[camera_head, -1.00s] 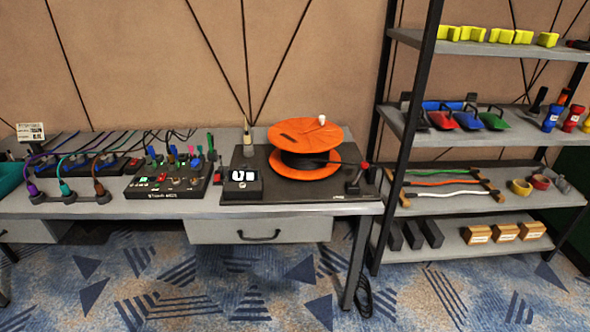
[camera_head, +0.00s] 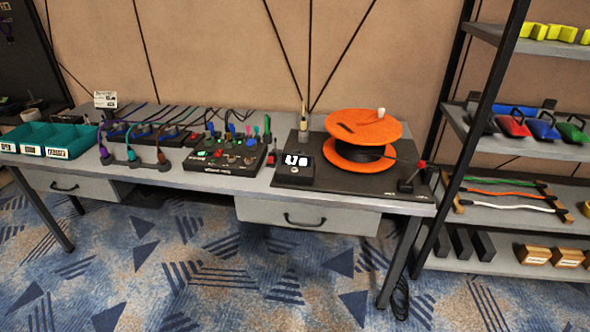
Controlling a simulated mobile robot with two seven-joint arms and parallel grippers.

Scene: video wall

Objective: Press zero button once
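A small dark box with a lit white display (camera_head: 296,166) stands on a black base board (camera_head: 349,191) on the grey table. The display characters are blurred. The zero button is too small to make out. An orange spool (camera_head: 362,142) wound with black cable sits on the same board, right of the box. Left of it is a black panel (camera_head: 225,162) with lit red and green buttons and several coloured plugs. Neither of my grippers is in view.
The grey table (camera_head: 190,178) has drawers below its front edge. Teal bins (camera_head: 48,140) stand at its left end. A shelf rack (camera_head: 510,187) with tools and cables stands close on the right. The patterned carpet in front is clear.

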